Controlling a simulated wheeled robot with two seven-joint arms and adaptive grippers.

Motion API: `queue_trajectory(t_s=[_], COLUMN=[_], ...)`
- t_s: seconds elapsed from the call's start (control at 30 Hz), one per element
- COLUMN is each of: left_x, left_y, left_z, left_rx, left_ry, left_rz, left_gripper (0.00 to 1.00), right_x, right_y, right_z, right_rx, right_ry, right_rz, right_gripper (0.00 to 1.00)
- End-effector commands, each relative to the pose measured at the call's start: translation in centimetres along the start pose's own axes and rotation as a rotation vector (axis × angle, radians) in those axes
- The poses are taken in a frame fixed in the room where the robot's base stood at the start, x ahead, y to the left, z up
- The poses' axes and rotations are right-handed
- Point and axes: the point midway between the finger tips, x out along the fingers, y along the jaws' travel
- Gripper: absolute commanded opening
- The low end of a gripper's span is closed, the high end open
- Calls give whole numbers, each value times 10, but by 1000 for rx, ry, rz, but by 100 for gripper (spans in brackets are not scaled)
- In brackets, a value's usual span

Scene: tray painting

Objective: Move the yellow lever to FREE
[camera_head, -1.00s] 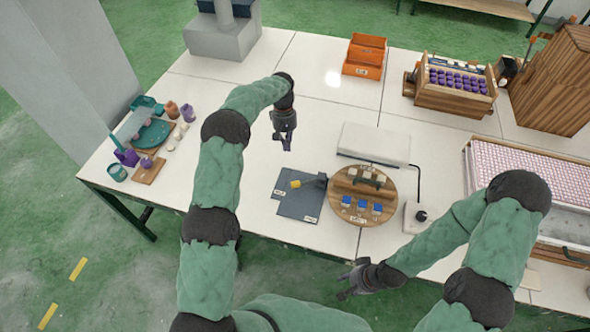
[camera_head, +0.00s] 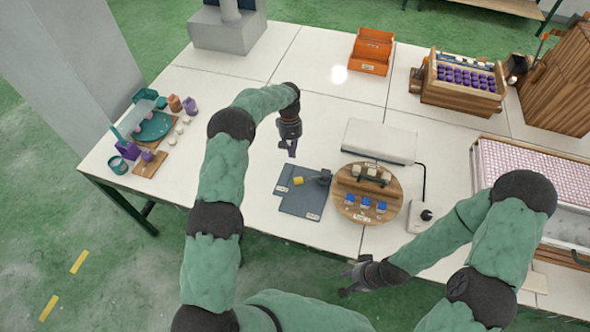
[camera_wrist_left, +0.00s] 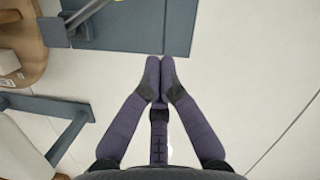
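The yellow lever (camera_head: 298,181) sits on a dark blue-grey plate (camera_head: 298,205) at the front middle of the table, beside a dark upright block. The plate carries small white labels that are too small to read. My left gripper (camera_head: 292,152) hangs above the table just behind the plate, apart from the lever. In the left wrist view its fingertips (camera_wrist_left: 160,65) meet with nothing between them, and the plate's edge (camera_wrist_left: 180,40) lies just beyond them. My right gripper (camera_head: 346,282) is empty in front of the table's near edge; its fingers look spread.
A round wooden board (camera_head: 345,209) with blue pieces stands right of the plate. A pale flat box (camera_head: 380,141) is behind it, and a joystick box (camera_head: 421,216) further right. An orange bin (camera_head: 370,52) is at the back.

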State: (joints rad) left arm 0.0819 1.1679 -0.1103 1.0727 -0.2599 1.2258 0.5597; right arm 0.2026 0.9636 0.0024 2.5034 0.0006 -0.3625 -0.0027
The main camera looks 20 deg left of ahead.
Motion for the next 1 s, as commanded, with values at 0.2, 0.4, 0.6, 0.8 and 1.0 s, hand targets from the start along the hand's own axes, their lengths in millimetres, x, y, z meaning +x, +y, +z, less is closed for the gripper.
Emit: queue_trajectory(t_s=[0.2, 0.4, 0.6, 0.8, 1.0], left_x=[44, 48, 52, 53, 53], left_y=[-1, 0, 0, 0, 0], left_z=[0, 18, 33, 38, 39], left_rx=[-1, 1, 0, -1, -1], left_ry=[-2, 1, 0, 1, 1], left_rz=[-1, -1, -1, 0, 0], left_gripper=[0, 0, 0, 0, 0], right_x=[6, 6, 6, 6, 6], right_y=[2, 2, 2, 2, 2], right_z=[0, 0, 0, 0, 0], right_rx=[0, 0, 0, 0, 0], right_ry=[0, 0, 0, 0, 0], right_rz=[0, 0, 0, 0, 0], right_gripper=[40, 40, 40, 40, 40])
